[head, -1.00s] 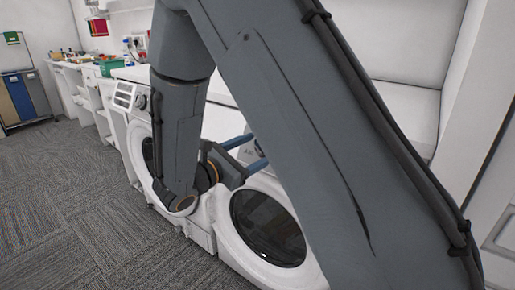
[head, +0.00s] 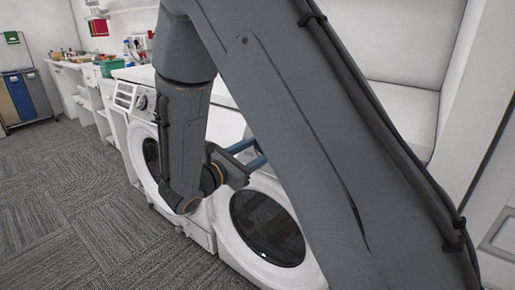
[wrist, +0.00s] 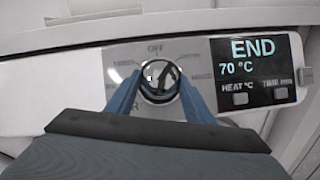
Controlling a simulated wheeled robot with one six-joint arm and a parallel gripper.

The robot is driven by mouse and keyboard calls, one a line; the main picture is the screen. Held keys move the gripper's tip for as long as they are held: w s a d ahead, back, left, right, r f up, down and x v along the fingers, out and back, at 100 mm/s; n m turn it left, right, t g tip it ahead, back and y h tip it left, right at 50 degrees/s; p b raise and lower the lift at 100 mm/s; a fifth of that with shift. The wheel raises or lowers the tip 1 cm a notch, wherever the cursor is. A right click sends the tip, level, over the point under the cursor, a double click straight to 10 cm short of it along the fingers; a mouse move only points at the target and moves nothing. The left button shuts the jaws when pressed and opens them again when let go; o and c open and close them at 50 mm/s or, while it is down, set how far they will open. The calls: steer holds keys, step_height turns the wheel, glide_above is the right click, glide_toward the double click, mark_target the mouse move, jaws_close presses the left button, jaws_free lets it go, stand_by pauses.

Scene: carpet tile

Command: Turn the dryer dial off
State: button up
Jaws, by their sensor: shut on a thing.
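The dryer dial (wrist: 161,88) is a round knob with a bright rim on a grey panel in the wrist view. "OFF" is printed straight above it, with smaller labels to either side. My gripper (wrist: 160,80) has its two blue fingers on the left and right sides of the dial, shut on it. Where the dial's mark points is hard to tell. The dryer's display (wrist: 254,70) reads "END" and "70 °C". In the head view, my gripper (head: 250,152) is partly hidden by my arm, above the dryer (head: 222,230); the dial is hidden there.
Another white front-loading machine (head: 136,130) with its own dial stands left of the dryer. A counter with clutter (head: 75,62) runs along the back left. The carpet (head: 70,210) at the left is clear. A white wall stands behind the machines.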

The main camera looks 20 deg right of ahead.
steer(key=shift+s+d+r+n+t+y+p, duration=0.1)
steer(key=shift+n+t+y+p, duration=0.55)
steer(key=shift+n+p, duration=0.85)
steer(key=shift+s+d+f+n+t+y+p, duration=0.15)
steer(key=shift+n+t+y+p, duration=0.65)
steer(key=shift+n, duration=1.15)
steer(key=shift+s+r+n+t+y+p, duration=0.15)
steer(key=shift+n+t+y+p, duration=0.35)
steer(key=shift+n+p, duration=1.05)
steer(key=shift+w+n, duration=0.1)
steer(key=shift+n, duration=0.3)
steer(key=o, duration=1)
steer(key=shift+o, duration=0.2)
steer(key=b+v, duration=0.1)
steer(key=v, duration=0.7)
